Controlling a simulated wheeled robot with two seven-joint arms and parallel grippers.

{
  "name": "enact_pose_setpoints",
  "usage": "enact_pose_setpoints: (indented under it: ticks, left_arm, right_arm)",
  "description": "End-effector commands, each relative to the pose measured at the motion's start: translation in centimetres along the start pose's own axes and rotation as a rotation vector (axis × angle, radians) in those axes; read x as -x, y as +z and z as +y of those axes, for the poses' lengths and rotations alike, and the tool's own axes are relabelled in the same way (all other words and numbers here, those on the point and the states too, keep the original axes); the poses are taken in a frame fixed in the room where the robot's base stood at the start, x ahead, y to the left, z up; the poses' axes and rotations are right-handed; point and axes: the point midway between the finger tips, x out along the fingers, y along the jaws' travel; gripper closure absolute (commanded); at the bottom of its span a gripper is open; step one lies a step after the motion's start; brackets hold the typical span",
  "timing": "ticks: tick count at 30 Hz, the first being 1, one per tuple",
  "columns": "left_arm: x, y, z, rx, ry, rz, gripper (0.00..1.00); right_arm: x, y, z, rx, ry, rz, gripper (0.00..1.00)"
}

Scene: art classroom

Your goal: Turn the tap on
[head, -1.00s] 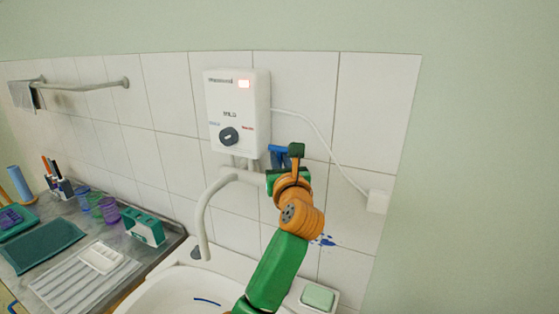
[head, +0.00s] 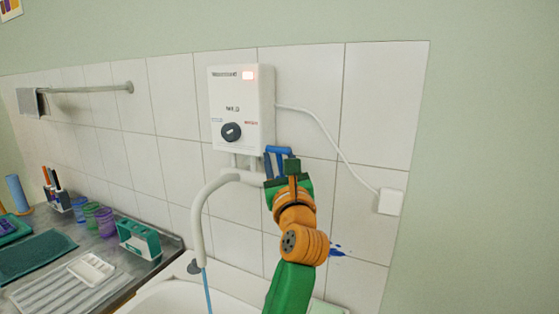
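The white tap (head: 199,215) curves out from under the white water heater (head: 239,105) on the tiled wall. A thin blue stream of water (head: 207,292) runs down from its spout. A blue part that looks like the tap's handle (head: 277,158) stands tilted upward at the right end of the tap pipe.
A white basin (head: 170,298) lies below the spout. On the counter at left are a teal holder (head: 138,240), several coloured cups (head: 105,222) and a ribbed drainer (head: 50,292). A white cable runs to a wall box (head: 390,201) at right.

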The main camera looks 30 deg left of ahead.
Motion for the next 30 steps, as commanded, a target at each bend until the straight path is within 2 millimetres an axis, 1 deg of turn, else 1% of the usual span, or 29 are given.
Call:
enact_pose_setpoints:
  ticks: [5,8,12,16,19,30]
  left_arm:
    - [0.2,-0.1,0.0,0.0,-0.001,0.0,0.54]
    - [1.8,-0.5,0.0,0.004,-0.002,-0.001,0.54]
    - [5.0,-0.6,0.1,0.005,-0.002,0.001,0.54]
    - [6.7,-0.4,0.0,0.002,-0.001,0.001,0.54]
    - [7.2,-0.1,0.0,0.0,0.0,0.001,0.54]
    - [7.1,0.0,0.0,0.0,0.0,0.0,0.54]
  right_arm:
    - [-0.2,0.0,-0.1,0.0,-0.001,0.0,0.5]
    - [-1.2,0.1,-0.1,0.0,-0.001,0.0,0.5]
    - [-2.8,0.2,-0.2,-0.001,-0.002,0.0,0.5]
    - [-3.4,0.3,-0.2,-0.001,-0.002,0.0,0.5]
    - [-3.4,0.3,-0.2,-0.001,-0.002,0.0,0.5]
    - [-3.3,0.3,-0.2,-0.001,-0.002,0.0,0.5]
